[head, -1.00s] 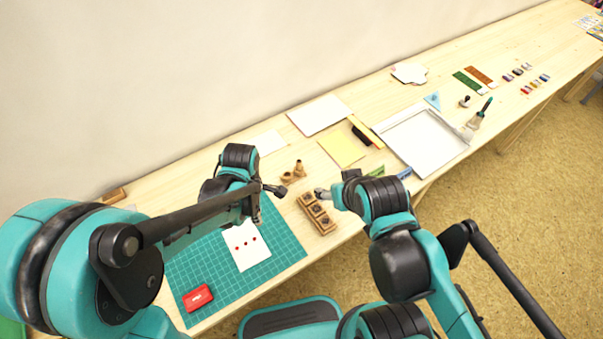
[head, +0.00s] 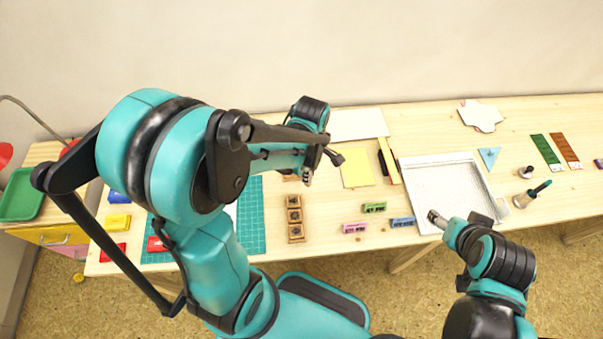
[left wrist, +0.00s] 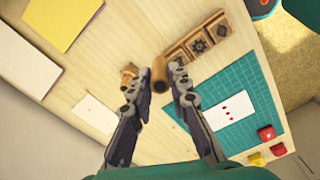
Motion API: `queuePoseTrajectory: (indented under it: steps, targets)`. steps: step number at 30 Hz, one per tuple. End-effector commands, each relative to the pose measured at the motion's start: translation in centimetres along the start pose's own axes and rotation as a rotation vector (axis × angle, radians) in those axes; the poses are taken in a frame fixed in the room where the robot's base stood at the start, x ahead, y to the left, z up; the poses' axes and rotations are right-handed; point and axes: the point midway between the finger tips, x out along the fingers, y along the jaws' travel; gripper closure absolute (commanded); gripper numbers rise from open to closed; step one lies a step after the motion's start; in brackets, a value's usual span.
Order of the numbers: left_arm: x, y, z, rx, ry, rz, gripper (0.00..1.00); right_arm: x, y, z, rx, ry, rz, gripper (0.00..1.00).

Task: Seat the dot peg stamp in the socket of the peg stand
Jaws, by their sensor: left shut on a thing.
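The dot peg stamp (left wrist: 159,74) is a brown wooden cylinder between the fingers of my left gripper (left wrist: 159,88) in the left wrist view. My left gripper, also in the head view (head: 321,168), is shut on it above the table. The peg stand (left wrist: 128,76) is a small wooden piece close beside the left finger in the wrist view, partly hidden by it. Its socket cannot be made out. In the head view my arm mostly hides the stand. My right gripper (head: 436,217) is near the front of the metal tray; its finger gap is unclear.
A wooden rack of square stamps (head: 295,220) stands near the front edge and the green cutting mat (left wrist: 215,85). A white card with red dots (left wrist: 226,110) lies on the mat. Colored inkpads, a yellow sheet (head: 356,168) and a metal tray (head: 440,185) lie to the right.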

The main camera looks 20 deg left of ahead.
Motion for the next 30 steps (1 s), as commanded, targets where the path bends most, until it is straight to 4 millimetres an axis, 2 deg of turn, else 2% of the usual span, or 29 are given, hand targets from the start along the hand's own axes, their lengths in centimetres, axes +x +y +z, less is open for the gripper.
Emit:
queuePoseTrajectory:
  steps: [8,11,21,25,30]
  targets:
    - [0.4,0.3,-0.3,-0.001,0.000,0.000,1.00,0.2,0.0,0.1,0.000,0.000,0.000,0.35]
    - [1.4,1.1,-1.6,-0.004,0.000,0.000,1.00,0.7,0.0,0.5,0.000,0.000,0.000,0.35]
    - [6.1,5.4,-8.0,-0.004,0.000,0.000,1.00,2.7,0.0,1.9,0.000,0.000,0.000,0.35]
    - [6.9,6.3,-9.3,-0.002,0.000,0.000,1.00,3.0,0.0,2.1,0.000,0.000,0.000,0.35]
    - [7.7,6.6,-9.7,0.001,0.000,0.000,1.00,3.2,0.0,2.3,0.000,0.000,0.000,0.35]
